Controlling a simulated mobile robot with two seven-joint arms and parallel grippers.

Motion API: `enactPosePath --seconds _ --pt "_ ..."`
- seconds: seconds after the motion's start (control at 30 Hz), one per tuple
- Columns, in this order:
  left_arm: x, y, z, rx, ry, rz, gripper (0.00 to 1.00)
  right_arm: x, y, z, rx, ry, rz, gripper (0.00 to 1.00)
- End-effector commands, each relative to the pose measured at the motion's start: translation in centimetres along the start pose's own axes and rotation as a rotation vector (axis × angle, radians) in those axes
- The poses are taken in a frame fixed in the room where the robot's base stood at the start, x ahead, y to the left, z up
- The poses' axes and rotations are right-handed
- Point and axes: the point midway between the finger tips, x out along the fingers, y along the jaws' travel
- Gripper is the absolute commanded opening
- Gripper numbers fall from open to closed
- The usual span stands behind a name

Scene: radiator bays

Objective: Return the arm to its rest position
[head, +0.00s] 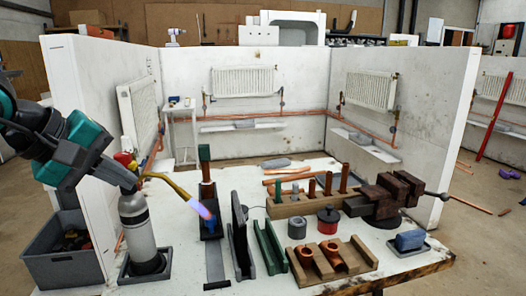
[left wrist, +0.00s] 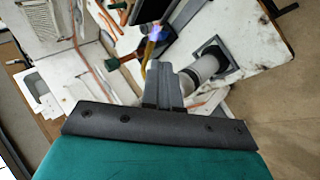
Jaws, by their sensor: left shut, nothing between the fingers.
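My left arm comes in from the left in the head view, and its left gripper (head: 131,184) is beside the top of the gas torch bottle (head: 137,220). The gripper is shut and empty; I cannot tell whether it touches the torch. The torch stands upright in a dark square tray, with a red knob on top and a brass tube (head: 172,186) pointing right. A blue flame (head: 200,208) shows at the tube's tip. In the left wrist view the shut fingers (left wrist: 166,78) are left of the bottle (left wrist: 207,66). My right gripper is not in view.
The white bench holds a vise (head: 392,192), a wooden block with copper pipe pieces (head: 300,206), dark and green angled holders, a red tin (head: 328,222) and a blue sponge (head: 409,240). A grey crate (head: 62,262) stands at left. White partition walls with radiators enclose the back.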

Motion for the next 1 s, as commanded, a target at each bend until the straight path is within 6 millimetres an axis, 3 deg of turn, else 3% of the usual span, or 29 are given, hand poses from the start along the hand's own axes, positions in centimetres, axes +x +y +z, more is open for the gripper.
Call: enactPosePath --seconds 0.1,0.2,0.3,0.4,0.5,0.6,0.77,0.8,0.87,1.0 --pt "3.0 0.9 4.7 -0.181 -0.243 0.073 0.00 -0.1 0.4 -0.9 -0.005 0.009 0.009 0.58" --pt "4.6 2.0 8.8 -0.404 -0.480 0.131 0.00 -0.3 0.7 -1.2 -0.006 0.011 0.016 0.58" --pt "5.3 3.2 12.4 -0.699 -0.741 0.172 0.00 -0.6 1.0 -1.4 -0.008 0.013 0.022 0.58" --pt "5.5 4.3 14.5 -1.041 -0.993 0.188 0.00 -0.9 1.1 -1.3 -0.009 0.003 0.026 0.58" --pt "5.6 5.0 14.9 -1.416 -1.227 0.183 0.00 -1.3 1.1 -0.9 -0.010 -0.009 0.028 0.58" --pt "6.3 4.6 14.0 -1.820 -1.435 0.162 0.00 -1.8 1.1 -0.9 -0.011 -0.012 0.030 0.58" --pt "9.3 0.8 11.3 -2.522 -1.711 0.110 0.00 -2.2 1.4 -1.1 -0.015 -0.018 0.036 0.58" --pt "10.3 -0.9 10.7 2.555 1.666 -0.092 0.00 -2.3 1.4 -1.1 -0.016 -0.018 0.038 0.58" --pt "12.0 -3.9 10.2 2.366 1.451 -0.068 0.00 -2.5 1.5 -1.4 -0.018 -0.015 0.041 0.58" --pt "16.0 -13.1 11.1 1.892 0.985 -0.055 0.00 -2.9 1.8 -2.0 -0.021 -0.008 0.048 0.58"
